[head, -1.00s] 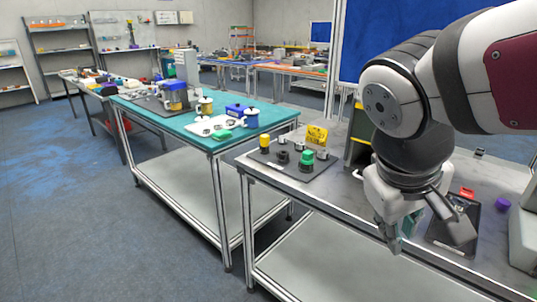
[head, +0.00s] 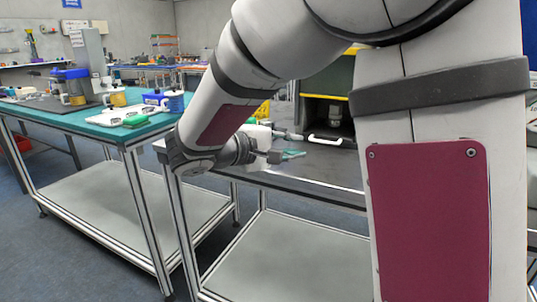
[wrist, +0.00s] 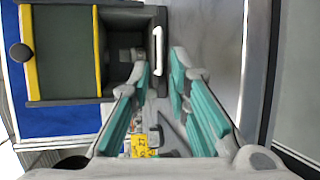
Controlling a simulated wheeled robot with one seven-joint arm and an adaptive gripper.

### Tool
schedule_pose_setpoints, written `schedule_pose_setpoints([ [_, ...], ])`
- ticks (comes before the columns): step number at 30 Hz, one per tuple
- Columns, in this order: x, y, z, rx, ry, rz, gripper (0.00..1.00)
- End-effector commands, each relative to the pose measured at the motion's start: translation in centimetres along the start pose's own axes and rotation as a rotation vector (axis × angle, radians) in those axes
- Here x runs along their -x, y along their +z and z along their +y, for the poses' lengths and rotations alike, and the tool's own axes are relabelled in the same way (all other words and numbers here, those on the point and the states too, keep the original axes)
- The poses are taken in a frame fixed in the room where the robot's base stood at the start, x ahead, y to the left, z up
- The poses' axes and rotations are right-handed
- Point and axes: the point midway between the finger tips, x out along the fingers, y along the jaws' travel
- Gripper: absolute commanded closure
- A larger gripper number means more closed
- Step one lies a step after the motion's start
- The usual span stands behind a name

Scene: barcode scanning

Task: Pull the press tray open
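The press (head: 330,97) is a dark green box with yellow edges at the back of the grey table. Its white tray handle (head: 325,141) sticks out low at the front. In the wrist view, the press (wrist: 68,52) is at upper left and the upright white handle (wrist: 158,48) stands at its right side. My gripper (head: 297,146) is open and empty, to the left of the handle in the head view. In the wrist view, my gripper's teal-padded fingers (wrist: 165,68) point toward the handle, which shows just beyond the gap between them. I see no clear contact.
The grey table (head: 310,178) has bare surface around the gripper. A yellow item (wrist: 140,146) shows below the fingers in the wrist view. A teal table (head: 90,123) with cups and a tray stands at left. My arm covers much of the right side.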

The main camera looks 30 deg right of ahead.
Motion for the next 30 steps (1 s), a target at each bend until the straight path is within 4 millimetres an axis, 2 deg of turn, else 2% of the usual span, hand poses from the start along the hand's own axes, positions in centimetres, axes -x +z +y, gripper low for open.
schedule_pose_setpoints([
  [3,-0.2,-1.2,-0.7,-0.001,0.028,0.016,0.83],
  [7,-0.7,-1.4,-0.7,-0.002,0.036,0.018,0.83],
  [10,-1.8,-1.4,-0.6,-0.002,0.037,0.016,0.83],
  [24,-10.6,-1.5,-0.4,-0.002,0.034,0.015,0.83],
  [30,-13.1,-1.6,-0.3,-0.002,0.034,0.016,0.83],
])
